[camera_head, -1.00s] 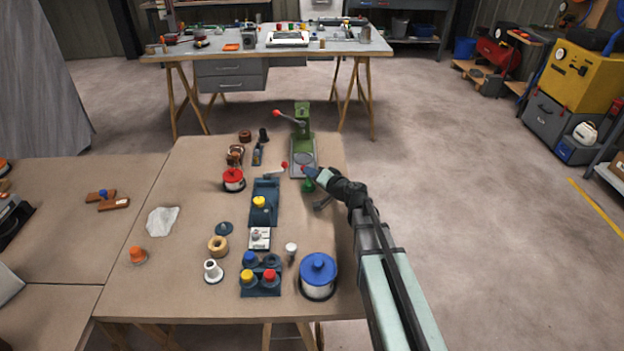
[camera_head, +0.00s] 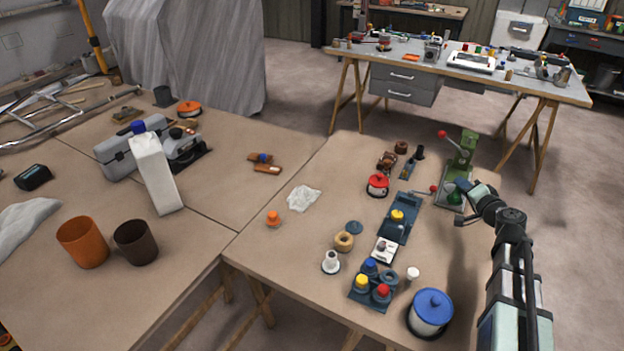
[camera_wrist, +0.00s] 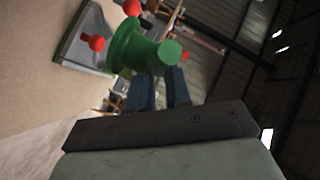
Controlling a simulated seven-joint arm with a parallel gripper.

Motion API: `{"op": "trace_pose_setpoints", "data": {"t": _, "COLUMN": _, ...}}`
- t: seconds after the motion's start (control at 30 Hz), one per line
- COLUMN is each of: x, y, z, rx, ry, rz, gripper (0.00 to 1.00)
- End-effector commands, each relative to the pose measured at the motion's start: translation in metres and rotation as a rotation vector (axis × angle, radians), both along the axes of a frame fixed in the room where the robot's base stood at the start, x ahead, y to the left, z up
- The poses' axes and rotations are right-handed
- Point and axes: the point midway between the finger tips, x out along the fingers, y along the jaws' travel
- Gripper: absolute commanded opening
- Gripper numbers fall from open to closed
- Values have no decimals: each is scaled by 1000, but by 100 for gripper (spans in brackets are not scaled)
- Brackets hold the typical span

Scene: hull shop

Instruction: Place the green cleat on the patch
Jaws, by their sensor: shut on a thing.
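The green cleat (camera_wrist: 126,46) is a flared green piece with a round knob, held between the two dark fingers of my gripper (camera_wrist: 160,82) in the wrist view. In the head view my gripper (camera_head: 468,192) is at the right side of the near table, with the green cleat (camera_head: 454,197) partly hidden at its tip. It is in front of the base of a green press (camera_head: 461,152) with a red-knobbed lever. I cannot tell whether the cleat touches anything. I cannot tell which thing is the patch.
The near table (camera_head: 290,245) holds a blue-lidded pot (camera_head: 431,311), a block with coloured knobs (camera_head: 372,285), a blue fixture (camera_head: 401,220), a red-lidded pot (camera_head: 377,186) and a crumpled white cloth (camera_head: 304,198).

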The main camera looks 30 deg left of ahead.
Motion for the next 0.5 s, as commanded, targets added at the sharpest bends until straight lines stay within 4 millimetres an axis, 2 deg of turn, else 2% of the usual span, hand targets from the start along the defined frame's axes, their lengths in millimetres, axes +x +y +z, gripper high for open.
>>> {"op": "trace_pose_setpoints", "data": {"t": 0.17, "x": -10, "y": 46, "z": 0, "rx": 1, "ry": 0, "rz": 60, "gripper": 0}}
{"op": "trace_pose_setpoints", "data": {"t": 0.5, "x": -45, "y": 164, "z": 2, "rx": 0, "ry": -3, "rz": 217, "gripper": 0}}
